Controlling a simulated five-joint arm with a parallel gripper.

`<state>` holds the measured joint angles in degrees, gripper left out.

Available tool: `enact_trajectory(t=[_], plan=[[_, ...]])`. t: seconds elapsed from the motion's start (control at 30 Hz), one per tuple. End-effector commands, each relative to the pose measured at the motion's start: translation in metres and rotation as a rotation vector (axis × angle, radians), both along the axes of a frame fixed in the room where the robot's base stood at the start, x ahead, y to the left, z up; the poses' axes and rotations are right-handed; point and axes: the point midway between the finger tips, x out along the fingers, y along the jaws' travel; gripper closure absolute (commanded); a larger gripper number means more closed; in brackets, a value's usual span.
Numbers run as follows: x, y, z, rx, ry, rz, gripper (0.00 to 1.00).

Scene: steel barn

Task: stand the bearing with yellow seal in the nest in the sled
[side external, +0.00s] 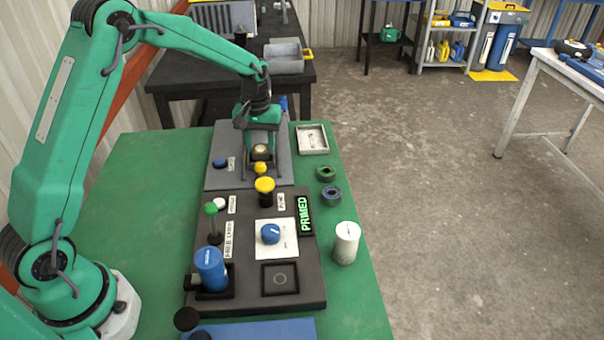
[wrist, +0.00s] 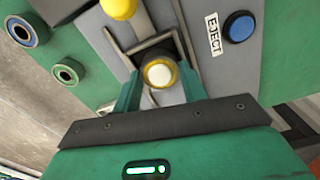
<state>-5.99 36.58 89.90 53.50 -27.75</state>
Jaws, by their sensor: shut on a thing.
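My gripper (wrist: 160,90) is shut on the bearing with yellow seal (wrist: 159,73), with a green finger on each side of it. The bearing is a small ring with a yellow band and a pale centre; its round face is turned toward the wrist camera. In the side view the bearing (side external: 261,151) shows below my gripper, over the far grey plate. The sled (wrist: 148,44) is a dark frame between rails, right at the bearing in the wrist view. The fingers and bearing hide the nest, so I cannot tell whether the bearing touches it.
A yellow ball knob (side external: 260,168) stands just in front of the sled, with a blue eject button (side external: 220,163) to its left. Two other bearings (side external: 322,173) (side external: 327,196) and a pale tray (side external: 312,139) lie to the right. A dark panel (side external: 235,292) with controls is nearer.

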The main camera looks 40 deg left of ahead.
Motion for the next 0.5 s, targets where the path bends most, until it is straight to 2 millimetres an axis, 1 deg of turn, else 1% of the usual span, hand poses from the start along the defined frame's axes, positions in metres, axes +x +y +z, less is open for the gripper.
enact_trajectory(t=[0.23,0.27,0.3,0.37,0.5], plan=[[0.0,0.0,-0.0029,0.0,0.0,0.0,0.87],[-0.0001,0.0,-0.003,-0.001,0.001,0.0,0.54],[-0.0001,0.0,-0.0029,-0.001,0.001,0.0,0.46],[-0.0001,0.0,-0.0028,-0.001,0.001,0.0,0.36],[-0.0001,-0.0001,-0.0028,-0.001,0.001,0.0,0.36]])
